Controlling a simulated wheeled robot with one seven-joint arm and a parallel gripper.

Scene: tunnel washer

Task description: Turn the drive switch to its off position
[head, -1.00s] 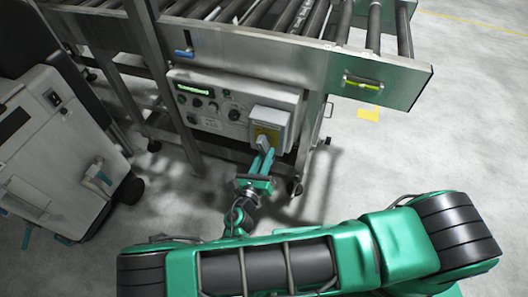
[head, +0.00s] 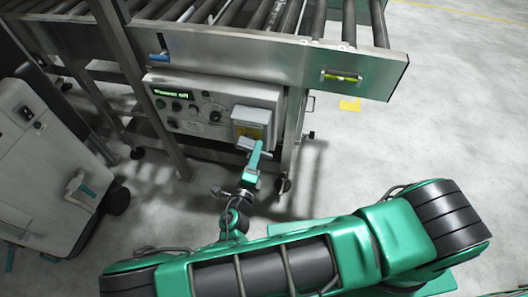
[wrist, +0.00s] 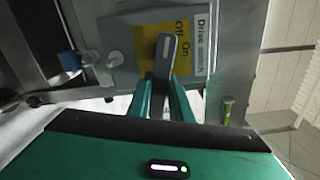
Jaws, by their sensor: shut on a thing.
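The drive switch is a grey box (head: 251,117) with a yellow plate at the right end of the control panel. In the wrist view its yellow plate (wrist: 148,42) reads "Off" and "On", next to a white "Drive switch" label (wrist: 201,44). The dark grey switch handle (wrist: 166,56) stands out in front of the plate and partly covers it. My gripper (wrist: 164,88) has its two green fingers shut on the handle, one on each side. In the head view my gripper (head: 257,150) is at the lower edge of the box. Which mark the handle points to is unclear.
The control panel (head: 190,125) carries a lit green display (head: 172,93) and several knobs. It hangs under a roller conveyor (head: 240,55) with steel legs. A grey cabinet (head: 40,160) stands at left. Open floor (head: 400,130) lies to the right.

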